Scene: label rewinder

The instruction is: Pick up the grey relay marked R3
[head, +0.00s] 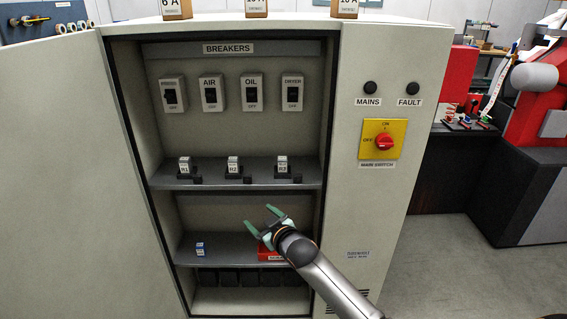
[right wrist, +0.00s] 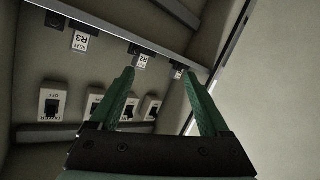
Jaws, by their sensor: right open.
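The grey relay marked R3 (head: 282,167) stands upright in a dark socket at the right end of the cabinet's upper shelf. In the right wrist view R3 (right wrist: 81,42) is left of the fingers and apart from them. Relays R2 (head: 233,167) and R1 (head: 184,166) stand to its left on the same shelf. My right gripper (head: 260,217) is open and empty, below R3 in the head view. Its two green fingers (right wrist: 158,75) are spread with nothing between them. My left gripper is out of view.
Breakers (head: 252,92) line the back wall above the relays. A blue-and-white piece (head: 200,249) and a red bin (head: 265,252), partly hidden by my gripper, are on the lower shelf. The open door (head: 60,180) is left; the main switch panel (head: 382,139) is right.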

